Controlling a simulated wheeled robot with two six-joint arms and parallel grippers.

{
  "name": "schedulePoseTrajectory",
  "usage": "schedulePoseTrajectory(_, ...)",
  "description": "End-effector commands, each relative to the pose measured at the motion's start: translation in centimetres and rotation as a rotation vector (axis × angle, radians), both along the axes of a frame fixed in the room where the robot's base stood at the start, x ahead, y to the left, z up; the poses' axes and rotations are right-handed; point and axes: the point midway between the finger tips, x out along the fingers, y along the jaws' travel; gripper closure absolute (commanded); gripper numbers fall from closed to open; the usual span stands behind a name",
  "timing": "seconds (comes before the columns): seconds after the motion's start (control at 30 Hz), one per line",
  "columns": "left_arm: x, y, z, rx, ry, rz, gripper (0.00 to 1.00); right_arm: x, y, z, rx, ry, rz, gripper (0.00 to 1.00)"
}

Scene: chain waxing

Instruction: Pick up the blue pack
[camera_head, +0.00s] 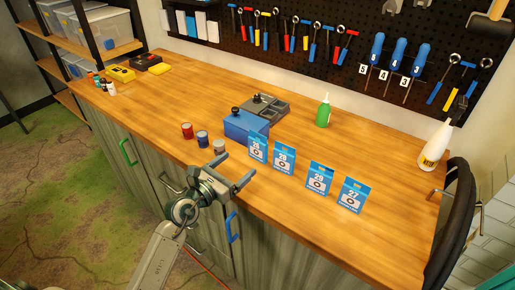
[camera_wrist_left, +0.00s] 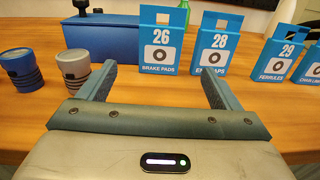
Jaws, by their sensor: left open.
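Several blue packs with white labels stand upright in a row on the wooden bench: pack 26, brake pads (camera_head: 257,149), pack 28, end caps (camera_head: 284,158), pack 29, ferrules (camera_head: 320,178), and pack 27 (camera_head: 353,195). In the left wrist view, pack 26 (camera_wrist_left: 162,40) is ahead between the fingers, pack 28 (camera_wrist_left: 214,44) is ahead of the right finger, and pack 29 (camera_wrist_left: 282,62) is farther right. My left gripper (camera_head: 235,171) is open and empty at the bench's front edge, short of the packs. My right gripper is not in view.
A blue box (camera_head: 246,126) stands behind pack 26, with a grey tray (camera_head: 265,106) beyond. A green bottle (camera_head: 323,111) and white bottle (camera_head: 434,146) stand behind.

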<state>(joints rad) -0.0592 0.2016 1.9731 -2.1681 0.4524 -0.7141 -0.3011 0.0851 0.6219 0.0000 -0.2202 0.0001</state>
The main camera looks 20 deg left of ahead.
Motion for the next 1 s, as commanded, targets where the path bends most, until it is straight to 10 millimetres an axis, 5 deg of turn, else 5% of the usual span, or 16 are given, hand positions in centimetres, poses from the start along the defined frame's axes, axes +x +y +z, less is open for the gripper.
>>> schedulePoseTrajectory(0.63, 7.6, -3.1, 0.1, -0.008, -0.002, 0.0, 0.15, 0.0, 1.1, 1.5, 0.011, 0.0, -0.004, 0.64)
schedulePoseTrajectory(0.97, 8.3, -3.4, 0.0, -0.006, -0.002, 0.0, 0.15, 0.0, 0.7, 1.5, 0.007, 0.001, -0.002, 0.64)
schedulePoseTrajectory(1.0, 8.3, -3.4, 0.0, -0.006, -0.002, 0.0, 0.22, 0.0, 0.7, 1.5, 0.007, 0.001, -0.002, 0.64)
